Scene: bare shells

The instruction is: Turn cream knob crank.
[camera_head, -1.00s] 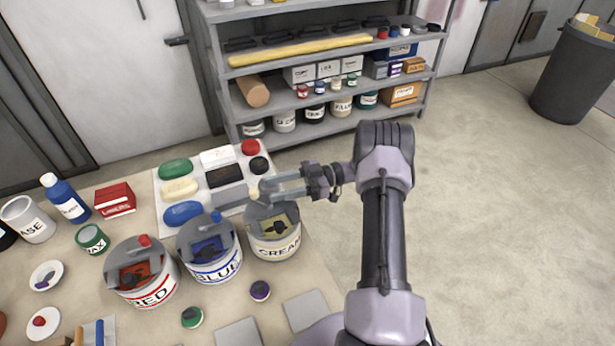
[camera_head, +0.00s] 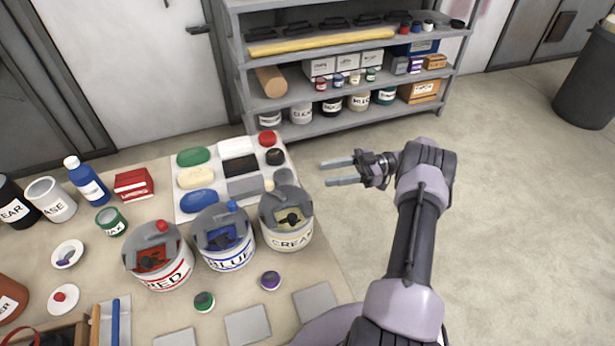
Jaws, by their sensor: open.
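The cream tin (camera_head: 289,238), labelled CREAM, stands upright on the table near its right edge. A grey crank lid sits on its top, and the small cream knob (camera_head: 269,186) stands at the lid's far left side. My gripper (camera_head: 337,173) is open and empty, to the right of the knob and apart from it, with its fingers pointing left.
A mat (camera_head: 222,210) with colored blocks lies behind the tins. Small lidded pots, grey square plates and bottles stand around them. A grey shelf (camera_head: 330,117) with tins and boxes is at the back.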

